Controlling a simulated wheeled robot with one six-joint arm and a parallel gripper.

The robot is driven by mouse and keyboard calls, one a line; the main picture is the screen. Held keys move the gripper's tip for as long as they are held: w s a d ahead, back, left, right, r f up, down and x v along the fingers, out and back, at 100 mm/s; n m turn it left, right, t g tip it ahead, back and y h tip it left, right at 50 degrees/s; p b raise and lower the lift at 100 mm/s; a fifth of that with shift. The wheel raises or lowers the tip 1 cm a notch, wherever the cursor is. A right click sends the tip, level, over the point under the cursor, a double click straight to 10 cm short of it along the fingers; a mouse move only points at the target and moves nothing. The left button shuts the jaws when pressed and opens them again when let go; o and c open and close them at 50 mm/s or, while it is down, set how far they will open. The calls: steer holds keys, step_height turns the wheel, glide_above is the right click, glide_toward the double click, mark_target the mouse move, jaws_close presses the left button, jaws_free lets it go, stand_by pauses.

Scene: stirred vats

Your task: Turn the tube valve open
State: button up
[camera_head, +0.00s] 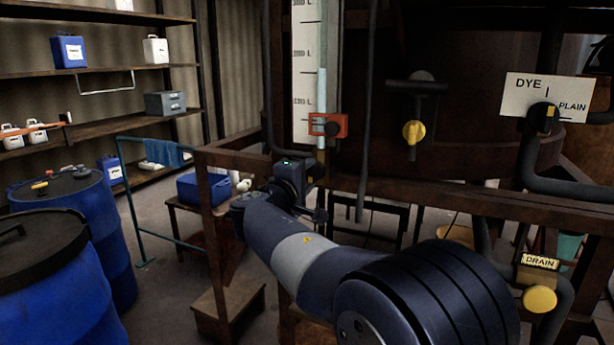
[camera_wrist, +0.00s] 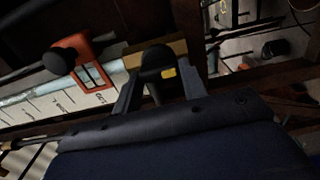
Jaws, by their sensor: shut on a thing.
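The tube valve is a dark handle (camera_wrist: 156,62) with a small yellow mark, on a brass-coloured body (camera_wrist: 135,58) at the end of the pale sight tube in the wrist view. My gripper (camera_wrist: 162,76) has one finger on each side of the handle and is shut on it. In the head view my gripper (camera_head: 312,186) is at the foot of the sight tube (camera_head: 322,95), beside the white scale (camera_head: 303,60). There my wrist hides most of the valve. Whether the handle lies along or across the tube is hard to tell.
A red clamp (camera_head: 328,125) with a black knob sits on the tube just above. A rusty frame rail (camera_head: 450,190) runs behind my arm. A yellow-handled valve (camera_head: 414,132), a DYE/PLAIN selector (camera_head: 543,117) and a yellow DRAIN knob (camera_head: 539,299) are to the right.

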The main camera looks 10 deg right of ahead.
stand_by(0.4)
steer(key=o, duration=1)
steer(key=b+v, duration=0.1)
steer(key=v, duration=1)
steer(key=shift+w+d, duration=0.1)
steer(key=p+x, duration=0.1)
steer(key=x, duration=0.9)
steer(key=shift+w+d, duration=0.2)
steer(key=shift+w, duration=0.1)
